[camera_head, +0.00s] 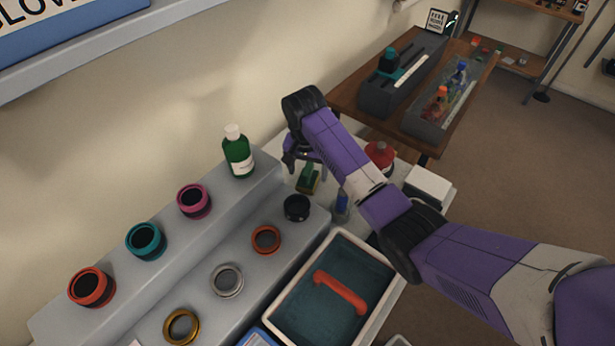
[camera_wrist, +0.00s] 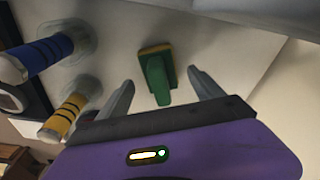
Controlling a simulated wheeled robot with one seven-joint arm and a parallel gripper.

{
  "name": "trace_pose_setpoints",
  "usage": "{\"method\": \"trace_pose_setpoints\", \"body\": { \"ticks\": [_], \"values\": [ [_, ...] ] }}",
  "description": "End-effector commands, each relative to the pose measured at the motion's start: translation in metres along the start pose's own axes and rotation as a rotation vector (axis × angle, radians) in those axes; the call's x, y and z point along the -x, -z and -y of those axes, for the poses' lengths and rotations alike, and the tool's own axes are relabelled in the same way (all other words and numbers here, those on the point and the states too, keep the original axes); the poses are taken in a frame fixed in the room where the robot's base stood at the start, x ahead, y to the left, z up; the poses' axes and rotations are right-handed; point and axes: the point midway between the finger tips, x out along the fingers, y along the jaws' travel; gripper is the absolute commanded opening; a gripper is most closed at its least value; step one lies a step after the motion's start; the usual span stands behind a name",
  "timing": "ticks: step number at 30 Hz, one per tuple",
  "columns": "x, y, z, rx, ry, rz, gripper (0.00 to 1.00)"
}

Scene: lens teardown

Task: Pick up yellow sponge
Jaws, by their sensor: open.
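The yellow sponge (camera_wrist: 155,49) shows in the wrist view as a thin yellow layer under a green body with a green handle. It rests on the white table top and also shows in the head view (camera_head: 309,187), partly hidden by my arm. My gripper (camera_wrist: 160,78) is open and empty. Its two fingers point toward the sponge, one on each side of the green handle in the picture. In the head view my gripper (camera_head: 303,160) hangs over the sponge; I cannot tell the exact gap.
A green bottle (camera_head: 238,152) stands left on a grey stepped stand with several lens rings. A red-topped container (camera_head: 380,157) stands right. Two striped handles, blue (camera_wrist: 38,55) and yellow (camera_wrist: 68,112), stand left in the wrist view. A tray (camera_head: 286,318) holds a red-orange handle.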

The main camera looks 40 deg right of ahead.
Motion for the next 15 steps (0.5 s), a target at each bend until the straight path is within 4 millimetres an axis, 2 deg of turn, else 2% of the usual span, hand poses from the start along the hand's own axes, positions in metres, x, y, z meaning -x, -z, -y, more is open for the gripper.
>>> {"method": "trace_pose_setpoints", "body": {
  "ticks": [6,13,15],
  "values": [
    [-0.021,0.000,0.000,0.000,0.001,-0.001,0.76],
    [-0.022,0.000,0.000,0.000,0.002,-0.001,0.76],
    [-0.022,0.000,0.000,0.000,0.002,-0.001,0.65]
  ]
}}
